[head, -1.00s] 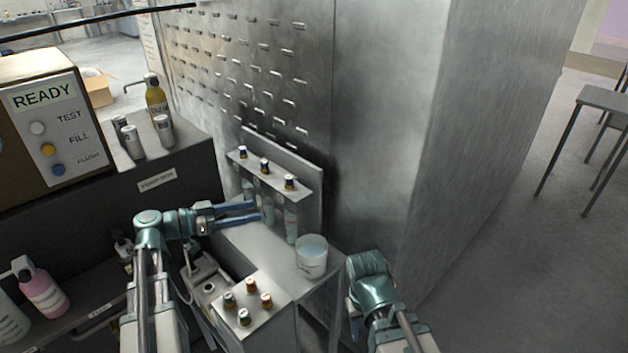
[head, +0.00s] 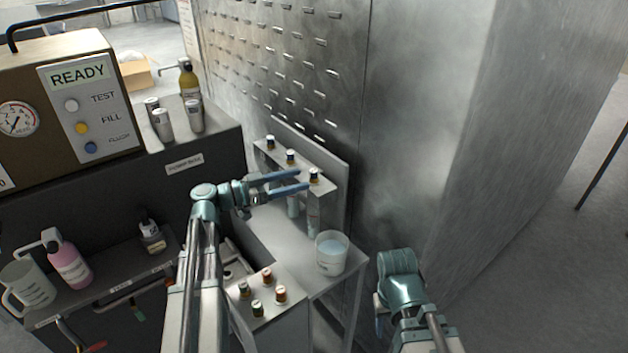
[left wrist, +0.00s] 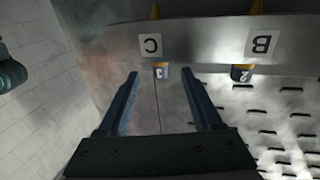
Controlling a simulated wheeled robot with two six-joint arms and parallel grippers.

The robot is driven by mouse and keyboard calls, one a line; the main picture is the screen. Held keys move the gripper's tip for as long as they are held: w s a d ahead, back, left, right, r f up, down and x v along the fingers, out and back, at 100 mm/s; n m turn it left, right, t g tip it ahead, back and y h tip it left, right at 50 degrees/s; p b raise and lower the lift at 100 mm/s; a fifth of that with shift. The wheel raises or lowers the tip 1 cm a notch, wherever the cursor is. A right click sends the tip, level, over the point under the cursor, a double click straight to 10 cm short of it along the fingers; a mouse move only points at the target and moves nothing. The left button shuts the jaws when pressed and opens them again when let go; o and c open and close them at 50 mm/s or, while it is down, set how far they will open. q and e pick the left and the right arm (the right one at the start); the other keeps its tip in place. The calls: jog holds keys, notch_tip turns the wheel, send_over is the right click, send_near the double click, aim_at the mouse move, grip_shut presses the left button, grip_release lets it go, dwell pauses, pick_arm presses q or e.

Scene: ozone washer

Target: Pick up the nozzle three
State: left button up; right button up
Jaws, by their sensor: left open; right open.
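Nozzle three (head: 314,176), a small dark bottle-like piece with a pale top and an orange band, stands at the near end of the rack shelf (head: 283,169). In the left wrist view nozzle three (left wrist: 161,72) shows upside down, marked 3, by the plate lettered C. My left gripper (head: 303,180) is open and empty, its fingertips at shelf height close to nozzle three. In the left wrist view nozzle three lies between the lines of the two fingers (left wrist: 160,75). My right gripper (head: 380,308) is low at the right, apart from the rack, its fingers hardly visible.
Two like nozzles (head: 291,157) stand farther along the shelf; the one marked 2 (left wrist: 242,73) is beside plate B. A clear beaker (head: 331,253) stands below on the bench, near a block with several nozzles (head: 262,293). A metal panel (head: 420,130) rises behind the rack.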

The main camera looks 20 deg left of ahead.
aim_at(309, 177)
pick_arm(q)
jog(key=shift+x, duration=2.85)
jog(key=shift+a, duration=0.1)
grip_shut()
